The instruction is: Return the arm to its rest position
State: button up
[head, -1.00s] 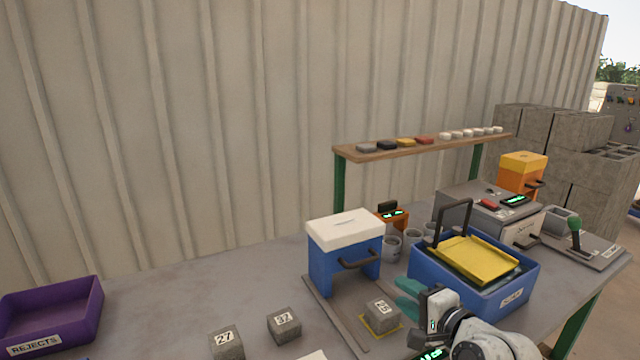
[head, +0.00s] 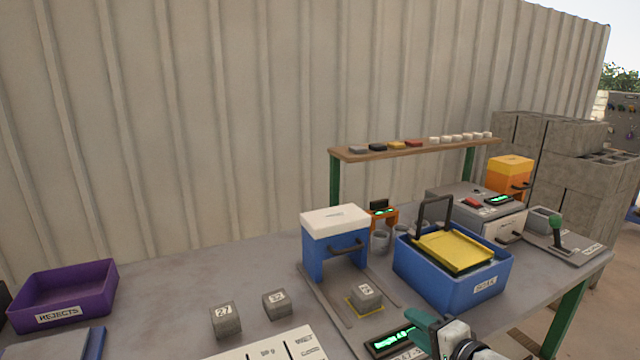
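My gripper (head: 428,332) is at the bottom of the head view, right of centre. Its teal finger part shows near a black display (head: 392,341) with green digits. The fingertips are not clear enough to tell open from shut, and nothing is seen held. The rest of my arm is mostly cut off by the lower edge. The nearest block is a grey cube (head: 366,298) with a number label, on a yellow-outlined spot before the blue press (head: 331,262) with the white top. The gripper is apart from it.
Two grey numbered cubes (head: 226,319) (head: 277,303) stand on the table by a white labelled board (head: 275,346). A purple REJECTS bin (head: 62,296) is at left. A blue tub (head: 450,289) with a yellow tray (head: 455,250) stands behind my gripper. A lever box (head: 557,240) is at right.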

jog(key=s+d+f+n+g+h, duration=0.1)
jog(key=s+d+f+n+g, duration=0.15)
jog(key=s+f, duration=0.5)
jog(key=s+d+f+n+g+h, duration=0.1)
jog(key=s+f+n+g+h, duration=0.3)
jog(key=s, duration=0.7)
jog(key=s+d+f+n+g+y, duration=0.1)
jog(key=s+d+f+n+g, duration=0.1)
jog(key=s+f, duration=0.6)
jog(key=s+d+n+g+h, duration=0.2)
jog(key=s+d+n+g, duration=0.1)
jog(key=s, duration=1.2)
jog(key=shift+g, duration=0.35)
